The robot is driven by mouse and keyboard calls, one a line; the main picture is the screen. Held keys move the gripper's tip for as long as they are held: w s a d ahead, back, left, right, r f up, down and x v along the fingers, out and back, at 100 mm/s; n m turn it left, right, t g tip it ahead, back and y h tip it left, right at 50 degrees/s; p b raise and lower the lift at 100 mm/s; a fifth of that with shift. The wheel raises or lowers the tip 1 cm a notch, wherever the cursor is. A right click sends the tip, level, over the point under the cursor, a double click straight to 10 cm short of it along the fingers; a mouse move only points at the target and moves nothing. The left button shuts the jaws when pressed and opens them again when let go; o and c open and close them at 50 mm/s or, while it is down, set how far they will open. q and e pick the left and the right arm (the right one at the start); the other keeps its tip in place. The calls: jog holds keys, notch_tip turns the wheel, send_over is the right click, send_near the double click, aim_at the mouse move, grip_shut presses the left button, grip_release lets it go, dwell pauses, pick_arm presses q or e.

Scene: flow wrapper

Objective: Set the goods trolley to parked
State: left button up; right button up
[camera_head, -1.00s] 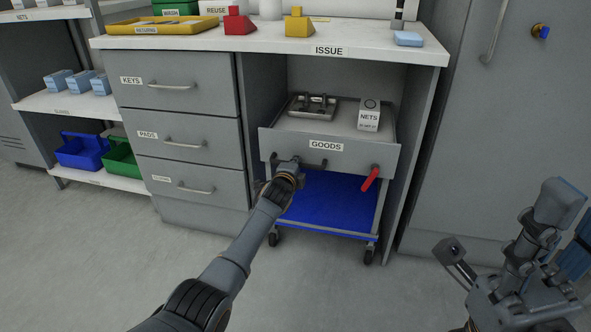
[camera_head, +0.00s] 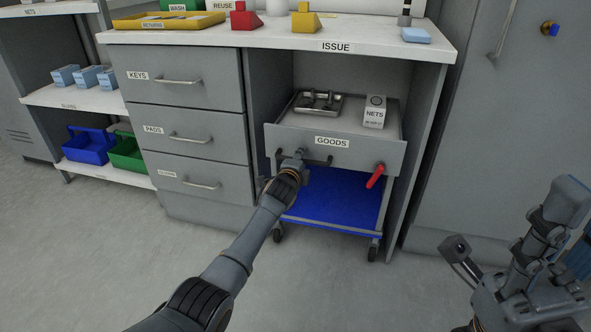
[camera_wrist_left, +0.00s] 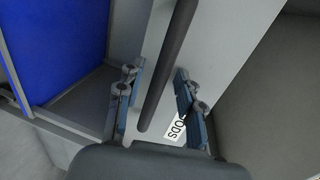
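The goods trolley (camera_head: 285,140) stands in the bay under the counter, a grey tray body with a "GOODS" label, a blue lower shelf (camera_head: 335,200) and castors. A dark bar handle (camera_head: 320,161) runs across its front, and a red lever (camera_head: 375,176) hangs tilted at the right of the front. My left gripper (camera_head: 299,158) is at the left part of the handle. In the left wrist view my left gripper (camera_wrist_left: 157,92) is open, with the handle (camera_wrist_left: 168,65) between its fingers and gaps on both sides. My right arm is at the lower right; its fingers are not clear.
The trolley carries a metal tray (camera_head: 318,102) and a "NETS" box (camera_head: 374,113). Drawers (camera_head: 185,85) stand left of the bay, a grey cabinet (camera_head: 490,150) right. The counter (camera_head: 370,45) is above. Floor (camera_head: 330,290) in front is clear.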

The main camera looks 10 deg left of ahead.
pick_arm(q)
jog(key=v, duration=1.1)
jog(key=shift+s, duration=0.2)
jog(key=shift+d, duration=0.1)
